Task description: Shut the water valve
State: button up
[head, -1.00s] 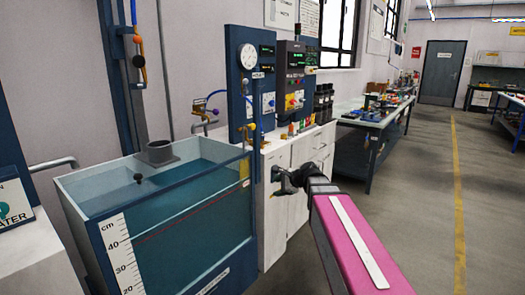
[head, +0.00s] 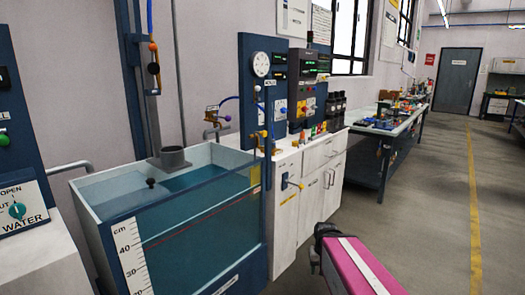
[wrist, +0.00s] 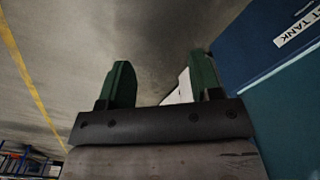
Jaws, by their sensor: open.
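The water valve is a round teal knob (head: 17,211) on a white panel (head: 37,222) lettered OPEN and WATER at the left edge of the head view. The lettering beside the knob is partly cut off, and I cannot tell how the knob is set. My gripper shows in the wrist view (wrist: 160,80) with two green fingers spread apart and nothing between them. In the head view my pink arm comes in at the bottom right, and its dark end hides the fingers. My gripper is far to the right of the knob, beyond the tank.
A glass-sided water tank (head: 200,252) stands between the valve panel and my arm. Its blue side with a TANK label (wrist: 296,28) is close to my gripper in the wrist view. White cabinets (head: 312,180) stand behind. The grey floor (head: 425,230) at right is clear.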

aim_at(18, 210)
jog(key=u, duration=2.4)
